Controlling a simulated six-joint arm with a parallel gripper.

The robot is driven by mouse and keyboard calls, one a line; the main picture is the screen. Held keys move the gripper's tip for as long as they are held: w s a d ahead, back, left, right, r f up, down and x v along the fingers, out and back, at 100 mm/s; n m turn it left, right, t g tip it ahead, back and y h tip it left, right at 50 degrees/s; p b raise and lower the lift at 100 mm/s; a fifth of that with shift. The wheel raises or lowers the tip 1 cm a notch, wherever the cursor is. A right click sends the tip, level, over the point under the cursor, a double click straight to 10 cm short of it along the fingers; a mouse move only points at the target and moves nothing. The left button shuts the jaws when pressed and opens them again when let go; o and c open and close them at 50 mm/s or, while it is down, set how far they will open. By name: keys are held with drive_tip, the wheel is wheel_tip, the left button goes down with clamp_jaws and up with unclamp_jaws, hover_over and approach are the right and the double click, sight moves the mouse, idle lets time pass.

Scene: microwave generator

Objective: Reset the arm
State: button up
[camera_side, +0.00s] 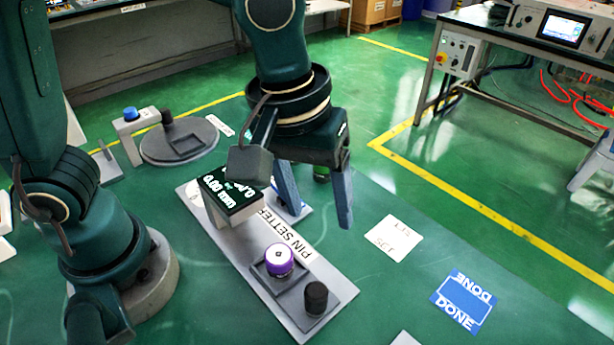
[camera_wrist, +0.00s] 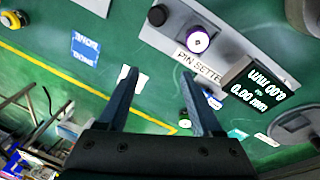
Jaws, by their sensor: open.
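My gripper (camera_side: 318,200) hangs above the green table, beside the pin setter's display block (camera_side: 232,192). Its two blue-grey fingers are apart with nothing between them, and the wrist view also shows the open gripper (camera_wrist: 160,85). The pin setter (camera_side: 285,245) is a long grey plate. A purple part with a white top (camera_side: 279,259) sits in its square holder, and a black knob (camera_side: 316,298) stands at its near end. The display reads 0.00 mm. The purple part also shows in the wrist view (camera_wrist: 197,42), ahead of the fingers.
A blue DONE mat (camera_side: 463,300) and a white label card (camera_side: 394,238) lie bare to the right. A round grey station (camera_side: 180,140) with a black knob and a blue button (camera_side: 130,113) stands at back left. A bench with an instrument (camera_side: 560,28) is at the upper right.

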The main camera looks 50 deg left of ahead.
drive_tip(key=s+a+r+t, duration=0.1)
drive_tip(key=a, duration=0.3)
drive_tip(key=s+a+r+t, duration=0.1)
drive_tip(key=a+r, duration=0.1)
drive_tip(key=a, duration=0.2)
drive_tip(key=s+a+r+m+t, duration=0.1)
drive_tip(key=s+a, duration=0.1)
drive_tip(key=a, duration=0.2)
drive_tip(key=shift+a+r+t+y, duration=0.1)
drive_tip(key=shift+r+t+y, duration=0.2)
drive_tip(key=shift+r+y, duration=0.1)
drive_tip(key=s+f+m, duration=0.1)
drive_tip(key=s+a+f+m, duration=0.1)
drive_tip(key=shift+s+m, duration=0.1)
drive_tip(key=shift+m, duration=0.8)
